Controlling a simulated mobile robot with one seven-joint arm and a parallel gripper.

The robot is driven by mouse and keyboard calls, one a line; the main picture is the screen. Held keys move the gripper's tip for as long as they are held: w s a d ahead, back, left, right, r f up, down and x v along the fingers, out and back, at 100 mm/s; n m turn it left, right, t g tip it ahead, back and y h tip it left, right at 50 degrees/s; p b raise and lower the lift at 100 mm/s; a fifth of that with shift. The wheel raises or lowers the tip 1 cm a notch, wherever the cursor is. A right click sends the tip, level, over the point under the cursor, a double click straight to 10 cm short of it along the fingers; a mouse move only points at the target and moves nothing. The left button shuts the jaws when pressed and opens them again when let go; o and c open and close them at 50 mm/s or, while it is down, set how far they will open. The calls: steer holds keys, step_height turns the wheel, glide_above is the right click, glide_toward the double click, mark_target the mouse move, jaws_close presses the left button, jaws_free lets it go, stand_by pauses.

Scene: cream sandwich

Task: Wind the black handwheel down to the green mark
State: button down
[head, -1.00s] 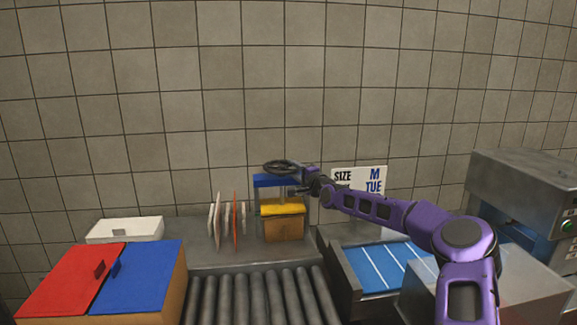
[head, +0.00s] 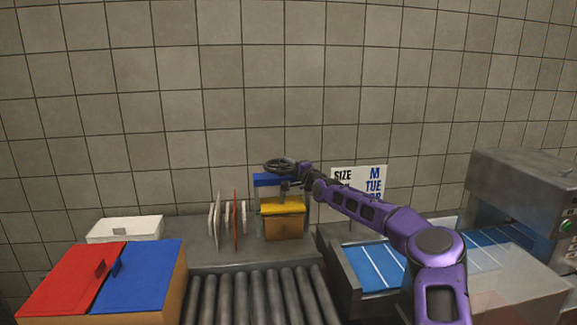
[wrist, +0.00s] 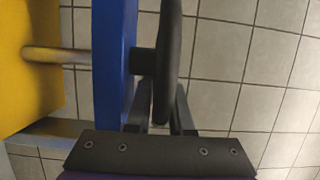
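The black handwheel (head: 280,165) sits on top of a small press with a blue upper plate (head: 268,180) and a yellow plate (head: 282,207) below it. In the wrist view the handwheel (wrist: 168,60) is seen edge-on, close beside the blue plate (wrist: 114,60). A metal rod (wrist: 55,56) runs between the blue and yellow plates. My gripper (head: 297,184) is at the right side of the wheel. In the wrist view its two fingers (wrist: 162,105) are apart, one on each side of the rim, without a clear grip. I cannot see a green mark.
Thin upright dividers (head: 235,220) stand left of the press. A white bin (head: 125,229) and red and blue lids (head: 75,279) are further left. Rollers (head: 260,295) lie in front. A SIZE sign (head: 360,178) and a grey machine (head: 520,190) are to the right.

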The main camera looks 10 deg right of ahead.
mark_target(282, 169)
steer(key=shift+s+m+t+h+b, duration=0.2)
steer(key=shift+m+h+b, duration=0.35)
steer(key=shift+h, duration=0.35)
steer(key=shift+s+m+t+h+b, duration=0.1)
steer(key=shift+m+t+h+b, duration=0.2)
steer(key=shift+m+h, duration=0.5)
steer(key=shift+h, duration=0.4)
steer(key=shift+s+r+m+h, duration=0.1)
steer(key=shift+s+m+h, duration=0.05)
steer(key=shift+m+h, duration=0.55)
steer(key=shift+s+r+m+h, duration=0.1)
steer(key=shift+m+h, duration=0.25)
steer(key=shift+h, duration=0.55)
steer(key=m+h+p, duration=0.1)
steer(key=m+g+h+p, duration=0.1)
steer(key=h, duration=0.1)
steer(key=m+h+p, duration=0.1)
steer(key=h, duration=0.1)
steer(key=shift+s+a+m, duration=0.1)
steer(key=shift+s+m, duration=0.2)
steer(key=shift+s, duration=0.1)
steer(key=shift+s+a+f+m+g+h+p, duration=0.1)
steer(key=shift+s+m+g+h+p, duration=0.1)
steer(key=shift+m+g+h, duration=0.6)
steer(key=shift+s+d+m+g+h+p, duration=0.1)
steer(key=shift+m+g+h+p, duration=0.3)
steer(key=shift+h, duration=0.65)
steer(key=shift+s+a+f+m+g+h+p, duration=0.1)
steer(key=shift+s+m+g+h, duration=0.05)
steer(key=shift+m+g+h, duration=0.7)
